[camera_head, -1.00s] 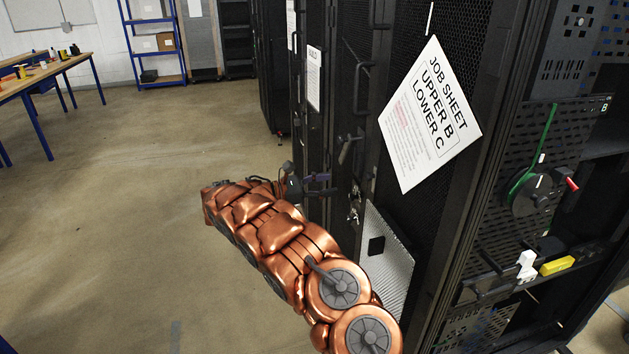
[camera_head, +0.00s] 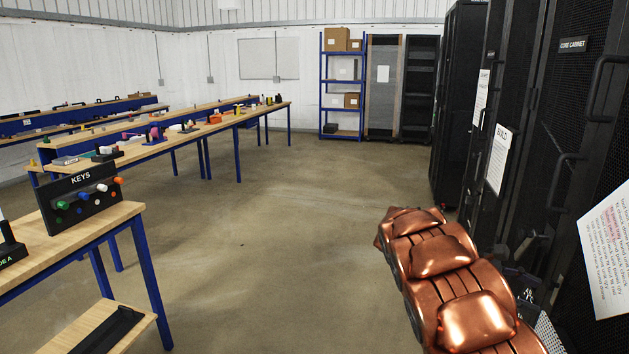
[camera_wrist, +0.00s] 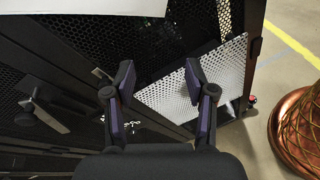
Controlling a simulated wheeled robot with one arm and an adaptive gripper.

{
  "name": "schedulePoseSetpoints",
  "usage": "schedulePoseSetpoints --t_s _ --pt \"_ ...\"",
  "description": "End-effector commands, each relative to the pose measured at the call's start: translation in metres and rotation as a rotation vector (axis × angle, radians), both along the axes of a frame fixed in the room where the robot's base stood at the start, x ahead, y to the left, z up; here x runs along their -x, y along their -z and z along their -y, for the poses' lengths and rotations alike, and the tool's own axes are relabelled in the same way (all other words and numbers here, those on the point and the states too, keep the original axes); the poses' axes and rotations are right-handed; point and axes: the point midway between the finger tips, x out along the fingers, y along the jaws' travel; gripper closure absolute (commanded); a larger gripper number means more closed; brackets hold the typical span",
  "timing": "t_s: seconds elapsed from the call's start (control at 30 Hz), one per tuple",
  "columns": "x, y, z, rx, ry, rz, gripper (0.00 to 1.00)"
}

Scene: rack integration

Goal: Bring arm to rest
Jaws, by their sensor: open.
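My copper-coloured arm (camera_head: 440,262) reaches forward at the lower right of the head view, beside the row of black cabinets. My gripper (camera_wrist: 159,80) shows in the wrist view with its two dark fingers apart and nothing between them. It is in front of a black mesh cabinet door (camera_wrist: 75,40) and a white perforated panel (camera_wrist: 180,98). I cannot tell whether the fingertips touch either one. In the head view the gripper is mostly hidden behind the arm.
Black cabinets (camera_head: 568,125) with handles and a job sheet (camera_head: 612,250) stand close on the right. A table (camera_head: 120,215) with a KEYS rack (camera_head: 82,195) is on the left. Blue shelving (camera_head: 342,90) is at the back. The floor (camera_head: 270,240) between is clear.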

Motion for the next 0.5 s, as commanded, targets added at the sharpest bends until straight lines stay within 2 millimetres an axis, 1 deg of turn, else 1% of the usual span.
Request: schedulePoseSetpoints --t_s 0.03,0.23,0.37,0.5 --pt "0.012 -0.004 -0.005 -0.018 0.015 0.029 0.45" --pt "0.055 -0.009 -0.026 -0.100 0.081 0.148 0.45" --pt "0.083 -0.007 -0.043 -0.157 0.126 0.225 0.45" --pt "0.111 -0.004 -0.064 -0.226 0.173 0.310 0.45"
